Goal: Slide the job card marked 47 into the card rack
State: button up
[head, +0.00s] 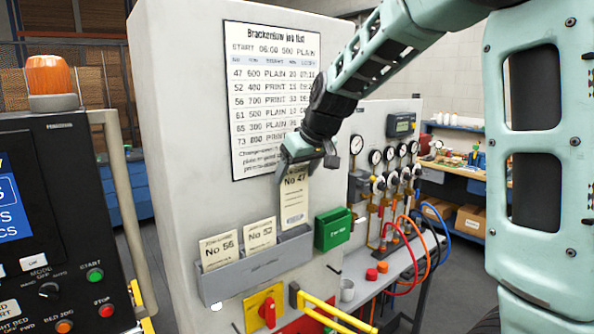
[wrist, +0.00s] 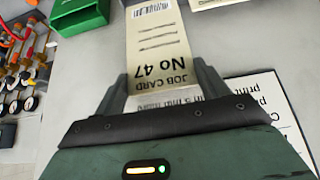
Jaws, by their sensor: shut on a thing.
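The job card marked No 47 (head: 294,205) is a cream card held upright against the white cabinet panel. My gripper (head: 298,165) is shut on its top end, above the right part of the grey card rack (head: 256,268). The card's lower end is at the rack's top edge in the head view; I cannot tell whether it is inside the slot. In the wrist view the card (wrist: 157,40) lies between my fingers (wrist: 162,85), its barcode end pointing away. Two other cards, No 56 (head: 219,249) and one whose number is unclear (head: 260,235), stand in the rack's left and middle.
A green box (head: 333,229) is fixed just right of the rack; it also shows in the wrist view (wrist: 82,15). A printed job list (head: 272,95) is on the panel behind my gripper. A red rotary switch (head: 267,310) and yellow rail (head: 330,310) are below. Gauges and hoses stand right.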

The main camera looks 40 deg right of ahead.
aim_at(295, 197)
jog(key=shift+f, duration=0.25)
jog(key=shift+f+b, duration=2.6)
jog(key=shift+b, duration=0.1)
jog(key=o, duration=1.7)
jog(key=shift+c, duration=0.2)
jog(key=b+v, duration=0.4)
jog(key=v, duration=1.3)
jog(key=shift+r, duration=0.15)
